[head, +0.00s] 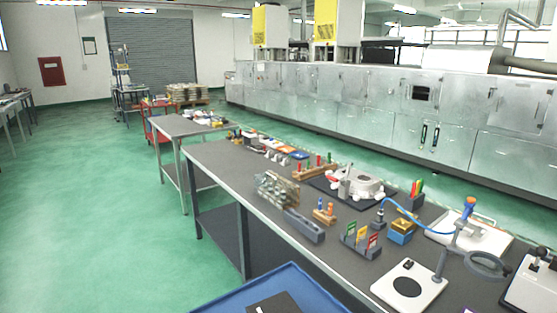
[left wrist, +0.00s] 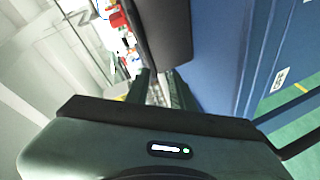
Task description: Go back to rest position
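Neither of my grippers shows in the head view. In the left wrist view, my left gripper (left wrist: 160,78) shows as two dark fingers beyond the wrist housing, with a gap and bright background between them. I see nothing held there. A large blue surface (left wrist: 228,50) and a dark grey block-like shape (left wrist: 165,30) lie close to the fingers in that view. My right gripper is not in view.
A long grey workbench (head: 228,168) carries a white casting (head: 365,187), small coloured parts and a white plate with a stand (head: 410,288). A blue tray (head: 318,283) is at the bottom edge. Green floor (head: 90,220) is open to the left. Metal cabinets (head: 385,110) line the back.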

